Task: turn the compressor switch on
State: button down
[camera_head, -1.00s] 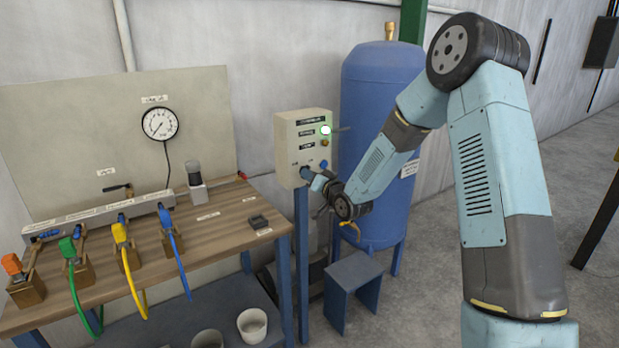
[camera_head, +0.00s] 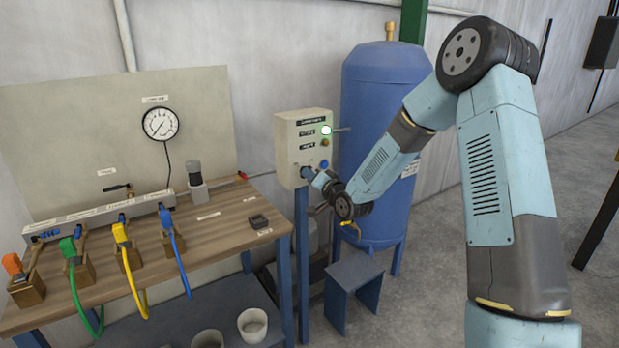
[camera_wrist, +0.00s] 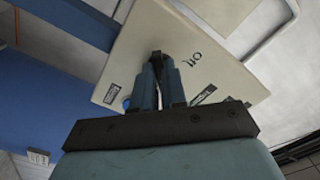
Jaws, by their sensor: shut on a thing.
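The compressor control box (camera_head: 287,150) is a cream box on a blue post, with labels, a lit lamp (camera_head: 326,130) and small buttons on its front. In the wrist view, my gripper's two fingers (camera_wrist: 158,72) are shut on the dark switch knob (camera_wrist: 156,55). White-panel markings show beside the knob. The fingers hide much of the knob, so I cannot tell its exact angle.
A blue tank (camera_head: 375,110) stands right behind my arm. A wooden bench (camera_head: 215,225) with colored hoses, a valve manifold (camera_head: 100,220) and a round gauge (camera_head: 160,124) is at the left. A low blue stool (camera_head: 353,290) stands below the box.

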jog(key=c, duration=1.2)
grip_release()
jog(key=shift+f, duration=0.1)
jog(key=shift+s+d, duration=0.1)
jog(key=shift+d, duration=0.05)
jog(key=v, duration=1.3)
jog(key=shift+s+d, duration=0.2)
jog(key=shift+s, duration=0.05)
